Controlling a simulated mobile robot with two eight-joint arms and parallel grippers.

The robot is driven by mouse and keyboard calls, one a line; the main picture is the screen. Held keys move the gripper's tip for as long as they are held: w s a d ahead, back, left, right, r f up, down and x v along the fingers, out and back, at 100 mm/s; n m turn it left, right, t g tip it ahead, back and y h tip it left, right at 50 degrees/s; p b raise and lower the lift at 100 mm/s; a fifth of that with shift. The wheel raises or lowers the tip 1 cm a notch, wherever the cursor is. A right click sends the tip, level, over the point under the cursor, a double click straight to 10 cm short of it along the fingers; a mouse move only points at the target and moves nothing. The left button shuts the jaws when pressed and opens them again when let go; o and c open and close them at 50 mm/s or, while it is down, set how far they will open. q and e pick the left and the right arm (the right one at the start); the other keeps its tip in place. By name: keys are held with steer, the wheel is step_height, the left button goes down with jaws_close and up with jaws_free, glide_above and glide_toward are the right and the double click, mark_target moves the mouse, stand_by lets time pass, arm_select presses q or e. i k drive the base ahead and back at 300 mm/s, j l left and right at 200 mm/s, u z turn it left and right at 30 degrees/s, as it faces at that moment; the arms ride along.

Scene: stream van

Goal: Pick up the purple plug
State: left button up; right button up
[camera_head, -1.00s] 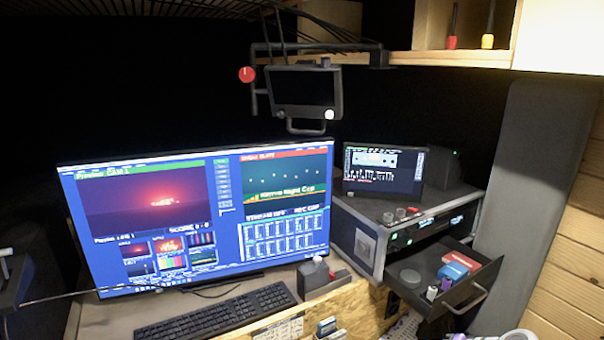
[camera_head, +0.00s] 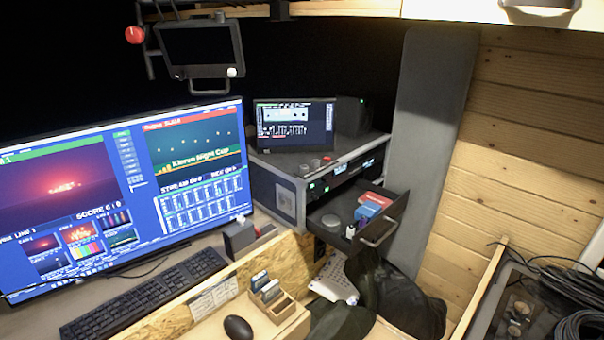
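An open drawer (camera_head: 327,231) sticks out from the rack unit on the right end of the desk. In its front part, near the handle, stand a small white-topped item (camera_head: 350,231) and a small purplish item (camera_head: 362,223) close beside it. The purplish item may be the purple plug; it is too small to be sure. A blue box (camera_head: 367,211), a red box (camera_head: 375,199) and a grey round disc (camera_head: 330,221) also lie in the drawer. Neither of my grippers is in view.
The rack unit (camera_head: 284,201) carries a small screen (camera_head: 295,125). A large monitor (camera_head: 75,200), a keyboard (camera_head: 145,298), a mouse (camera_head: 238,328) and a wooden card holder (camera_head: 274,307) are on the left. Dark bags (camera_head: 400,298) lie below the drawer. Coiled cables (camera_head: 575,290) lie at right.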

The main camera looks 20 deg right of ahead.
mark_target(362, 221)
steer(key=z, duration=1.35)
